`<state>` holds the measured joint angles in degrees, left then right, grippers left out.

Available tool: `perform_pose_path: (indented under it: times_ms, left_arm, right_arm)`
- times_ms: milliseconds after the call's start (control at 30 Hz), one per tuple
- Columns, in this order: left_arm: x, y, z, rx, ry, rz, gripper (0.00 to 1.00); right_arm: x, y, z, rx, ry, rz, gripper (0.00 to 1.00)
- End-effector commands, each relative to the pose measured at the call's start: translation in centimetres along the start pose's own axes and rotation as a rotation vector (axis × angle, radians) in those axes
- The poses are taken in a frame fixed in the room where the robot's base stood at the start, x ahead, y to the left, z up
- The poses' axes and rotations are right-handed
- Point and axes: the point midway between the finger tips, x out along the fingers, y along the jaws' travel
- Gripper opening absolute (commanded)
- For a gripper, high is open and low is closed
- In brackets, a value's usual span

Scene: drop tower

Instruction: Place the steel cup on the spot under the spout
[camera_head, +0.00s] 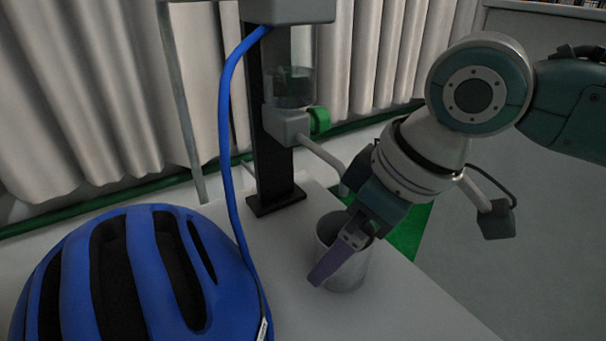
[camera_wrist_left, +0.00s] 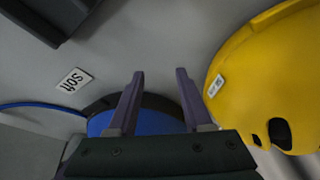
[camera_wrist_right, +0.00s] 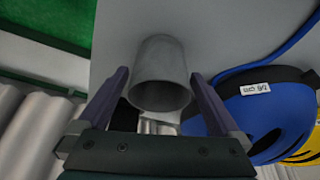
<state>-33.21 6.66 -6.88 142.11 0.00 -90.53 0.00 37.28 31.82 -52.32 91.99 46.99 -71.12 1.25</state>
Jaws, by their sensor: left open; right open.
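The steel cup (camera_head: 352,272) stands upright on the white table below and a little in front of the grey spout (camera_head: 325,156). My right gripper (camera_head: 340,258) is at the cup, with one purple finger across its near side; the other finger is hidden. In the right wrist view the open fingers (camera_wrist_right: 160,98) lie either side of the cup (camera_wrist_right: 160,75); contact cannot be told. No marked spot is visible. My left gripper (camera_wrist_left: 158,88) is open and empty in the left wrist view, and is not seen in the head view.
A blue helmet (camera_head: 60,270) fills the table's left side. A blue hose (camera_head: 226,130) runs down beside the black tower post (camera_head: 272,180). A yellow helmet (camera_wrist_left: 265,75) and a "Soft" label (camera_wrist_left: 75,79) show in the left wrist view. The table's right edge is close to the cup.

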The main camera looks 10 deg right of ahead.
Motion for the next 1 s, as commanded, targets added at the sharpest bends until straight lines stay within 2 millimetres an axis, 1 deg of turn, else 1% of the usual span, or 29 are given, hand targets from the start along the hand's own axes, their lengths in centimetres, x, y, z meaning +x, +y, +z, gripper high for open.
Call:
perform_pose_path:
  times_ms: [67,167,400,500,600,733,1000]
  left_arm:
    - [-0.3,-0.1,-0.1,0.003,-0.001,-0.002,0.50]
    - [-0.9,-0.2,-0.3,0.005,-0.001,-0.004,0.50]
    - [-2.5,-0.3,-0.8,0.008,-0.002,-0.007,0.50]
    - [-3.0,-0.3,-0.9,0.008,-0.002,-0.007,0.50]
    - [-3.2,-0.3,-1.0,0.008,-0.002,-0.006,0.50]
    - [-3.3,-0.3,-1.0,0.007,-0.002,-0.006,0.50]
    - [-3.3,-0.1,-1.0,0.000,-0.001,0.000,0.50]
  right_arm:
    - [-0.7,0.1,-0.2,0.000,0.002,0.001,1.00]
    - [-2.4,0.1,-0.2,0.000,0.002,0.001,1.00]
    - [-7.9,0.1,-0.3,-0.001,0.003,0.002,1.00]
    - [-9.8,0.1,-0.2,-0.001,0.002,0.002,1.00]
    - [-11.2,0.1,-0.2,0.000,0.003,0.001,1.00]
    - [-12.1,0.0,-0.1,0.001,0.001,0.000,1.00]
    - [-12.2,0.0,-0.1,0.001,0.001,0.000,1.00]
